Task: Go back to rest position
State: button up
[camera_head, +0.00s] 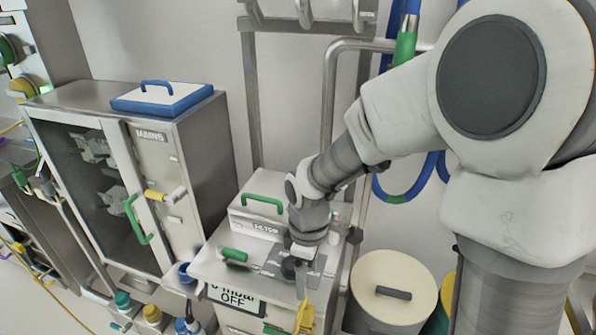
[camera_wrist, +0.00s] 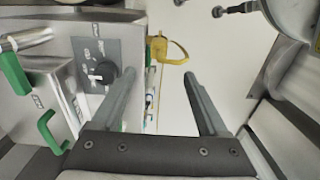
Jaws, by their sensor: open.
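My gripper (camera_head: 296,262) hangs from the arm over the top of a steel cabinet (camera_head: 212,266) in the head view. In the wrist view my gripper (camera_wrist: 161,75) has its two grey fingers spread wide, with nothing between them. A dark round knob (camera_wrist: 102,73) on a grey panel (camera_wrist: 84,48) lies to the left of the fingers in the wrist view, apart from them as far as I can tell. In the head view the fingertips are partly hidden against the dark parts there.
A box with a green handle (camera_head: 262,202) stands behind my gripper. A display reading OFF (camera_head: 236,298) and a yellow loop (camera_head: 305,317) are at the cabinet's front. A lidded cream bin (camera_head: 395,287) stands right. A larger glass-door cabinet (camera_head: 190,140) stands left.

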jog(key=s+d+r+m+t, duration=0.2)
jog(key=s+d+r+m, duration=0.3)
jog(key=r, duration=0.4)
jog(key=s+d+r+m+t, duration=0.3)
jog(key=s+d+r+m, duration=0.2)
jog(key=s+r+m, duration=0.2)
jog(key=shift+d+r+m+t, duration=0.35)
jog(key=shift+r+m, duration=0.65)
jog(key=shift+r, duration=0.3)
jog(key=shift+s, duration=0.1)
